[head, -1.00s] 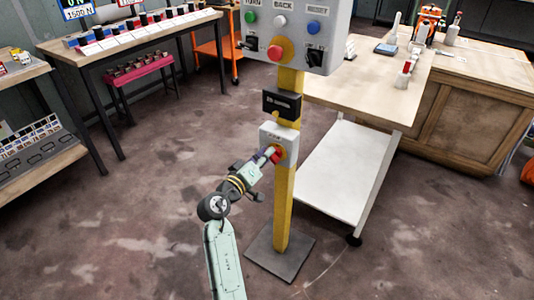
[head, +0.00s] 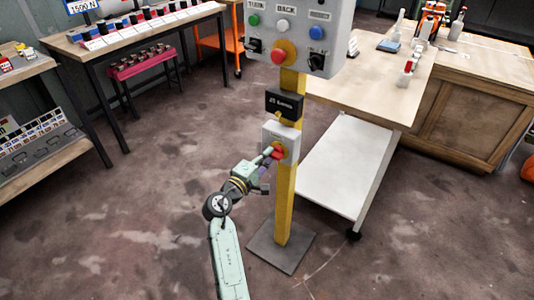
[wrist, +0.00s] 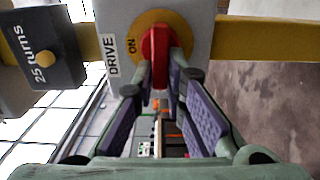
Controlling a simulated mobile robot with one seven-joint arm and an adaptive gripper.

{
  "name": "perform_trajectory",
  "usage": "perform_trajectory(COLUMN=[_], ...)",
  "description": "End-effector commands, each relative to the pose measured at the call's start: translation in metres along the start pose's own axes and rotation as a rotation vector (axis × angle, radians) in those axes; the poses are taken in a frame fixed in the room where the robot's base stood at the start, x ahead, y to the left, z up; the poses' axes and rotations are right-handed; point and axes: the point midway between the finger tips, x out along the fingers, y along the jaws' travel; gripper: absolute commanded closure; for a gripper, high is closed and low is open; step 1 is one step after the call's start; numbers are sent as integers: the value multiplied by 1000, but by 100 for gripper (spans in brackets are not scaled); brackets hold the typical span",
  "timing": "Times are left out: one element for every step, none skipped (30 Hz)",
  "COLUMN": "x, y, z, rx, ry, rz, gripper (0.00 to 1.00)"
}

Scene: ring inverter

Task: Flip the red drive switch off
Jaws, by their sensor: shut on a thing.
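The red drive switch (wrist: 155,55) is a red handle on a yellow disc (wrist: 178,27), on a light box marked DRIVE. An ON mark is on the disc beside the handle. In the wrist view the handle runs up and down, with ON to its left. In the head view the red switch (head: 278,153) shows at the box's front. My gripper (wrist: 157,82) is shut on the handle, one finger on each side. My gripper (head: 270,153) also shows in the head view, reaching up from the lower left. The fingertips hide part of the handle.
The box sits on a yellow post (head: 285,205) with a dark base plate. A black box (head: 284,103) and a button panel (head: 285,40) are above it. A wooden table (head: 370,95) with a white lower shelf stands close on the right. Floor on the left is open.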

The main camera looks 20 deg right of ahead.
Motion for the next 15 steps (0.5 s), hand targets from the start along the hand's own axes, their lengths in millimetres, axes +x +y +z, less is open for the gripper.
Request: perform_trajectory(x=[0, 0, 0, 0, 0, 0, 0, 0, 0, 0, 0, 0, 0, 0, 0], y=[2, 1, 1, 1, 1, 1, 1, 1, 1, 1, 1, 1, 1, 1, 1], z=[-1, -1, -1, -1, -1, -1, -1, -1, -1, -1, -1, -1, -1, -1, -1], rx=[-11, -17, -23, -26, -29, -32, -33, -35, -35, -36, -36, -36, -36, -36, -36], ry=[3, 3, 3, 3, 3, 3, 3, 3, 3, 3, 3, 3, 3, 3, 3], rz=[2, 3, 3, 3, 3, 3, 3, 3, 3, 3, 3, 3, 3, 3, 3], gripper=[100, 100, 100, 100, 100, 100, 100, 100, 100, 100, 100, 100, 100, 100, 100])
